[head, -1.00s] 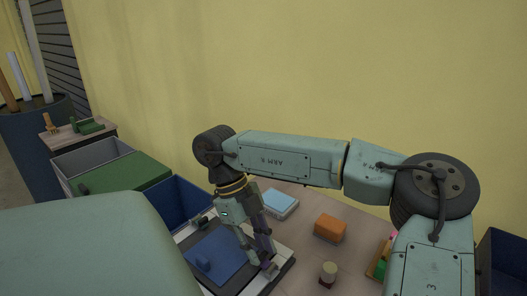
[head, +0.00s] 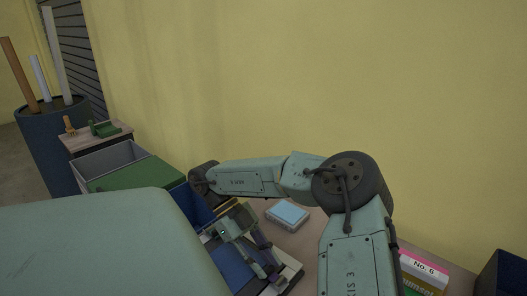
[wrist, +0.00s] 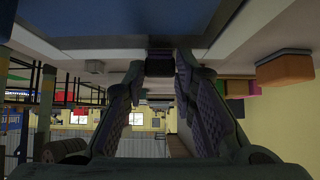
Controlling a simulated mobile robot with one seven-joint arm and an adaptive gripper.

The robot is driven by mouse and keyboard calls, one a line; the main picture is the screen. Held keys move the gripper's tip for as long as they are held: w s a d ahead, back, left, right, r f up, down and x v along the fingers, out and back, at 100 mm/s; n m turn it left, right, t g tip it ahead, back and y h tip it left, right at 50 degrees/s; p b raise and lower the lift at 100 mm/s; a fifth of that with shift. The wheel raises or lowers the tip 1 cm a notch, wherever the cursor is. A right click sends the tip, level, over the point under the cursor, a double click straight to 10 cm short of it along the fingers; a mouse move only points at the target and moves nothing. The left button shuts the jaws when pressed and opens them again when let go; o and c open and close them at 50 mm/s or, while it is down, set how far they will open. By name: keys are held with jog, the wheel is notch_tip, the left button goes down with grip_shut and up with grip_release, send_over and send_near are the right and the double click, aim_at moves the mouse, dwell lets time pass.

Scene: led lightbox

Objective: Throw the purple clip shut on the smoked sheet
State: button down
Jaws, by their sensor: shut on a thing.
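The light box (head: 290,278) shows a pale rim with a dark border, low in the head view. A blue sheet (head: 236,272) lies on it, partly covered by my arm; I cannot make out a separate smoked tint. My gripper (head: 275,277) points down at the box's right edge. In the wrist view, my gripper (wrist: 160,72) has its purple-padded fingers closed around a small dark purple piece, apparently the purple clip (wrist: 160,66), beside the panel. Whether the clip is over the sheet's edge cannot be told.
A light-blue-topped block (head: 288,213) lies behind the box. A green-lidded grey crate (head: 125,172) stands at left, beside a blue bin (head: 190,208).

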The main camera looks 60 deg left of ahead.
jog(key=c, duration=1.3)
grip_release()
jog(key=shift+v, duration=3.75)
